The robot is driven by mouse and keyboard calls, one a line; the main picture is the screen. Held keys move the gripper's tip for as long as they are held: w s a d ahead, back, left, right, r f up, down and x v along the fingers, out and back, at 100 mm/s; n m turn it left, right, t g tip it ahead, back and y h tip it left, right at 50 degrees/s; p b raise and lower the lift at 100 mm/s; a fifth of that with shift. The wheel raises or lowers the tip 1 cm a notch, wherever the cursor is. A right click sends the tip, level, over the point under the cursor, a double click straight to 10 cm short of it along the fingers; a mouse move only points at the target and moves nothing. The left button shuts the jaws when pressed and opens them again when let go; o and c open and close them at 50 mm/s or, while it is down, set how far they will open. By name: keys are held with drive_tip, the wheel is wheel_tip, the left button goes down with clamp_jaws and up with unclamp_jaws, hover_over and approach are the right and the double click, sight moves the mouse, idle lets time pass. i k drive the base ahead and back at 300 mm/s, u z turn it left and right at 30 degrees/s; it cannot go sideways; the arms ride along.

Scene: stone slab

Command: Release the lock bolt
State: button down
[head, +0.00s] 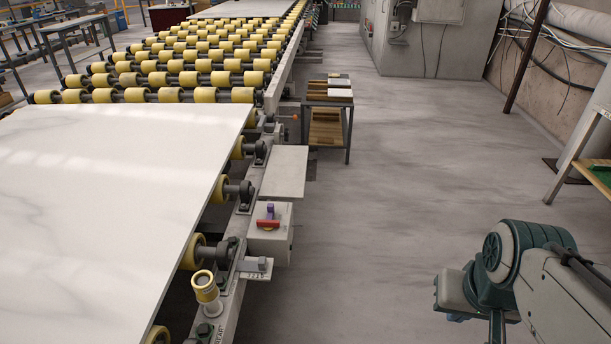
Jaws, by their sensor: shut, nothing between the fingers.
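A grey box (269,236) stands at the right edge of the conveyor frame. On its top is a red bar-shaped handle (268,224), lying about level, with a small purple piece (270,211) standing at it. I cannot tell for sure which part is the lock bolt; the purple piece or the red handle may be it. My arm shows at the lower right, well apart from the box, with open floor between them. My gripper's fingers do not show.
A large pale stone slab (110,190) lies on yellow rollers (190,65) left of the box. A yellow-banded cylinder (205,287) stands near the frame's front. A small wooden-shelved table (327,115) stands beyond.

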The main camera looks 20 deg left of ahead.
sight(270, 209)
drive_tip(key=u, duration=0.45)
drive_tip(key=i, duration=1.2)
drive_tip(key=u, duration=0.6)
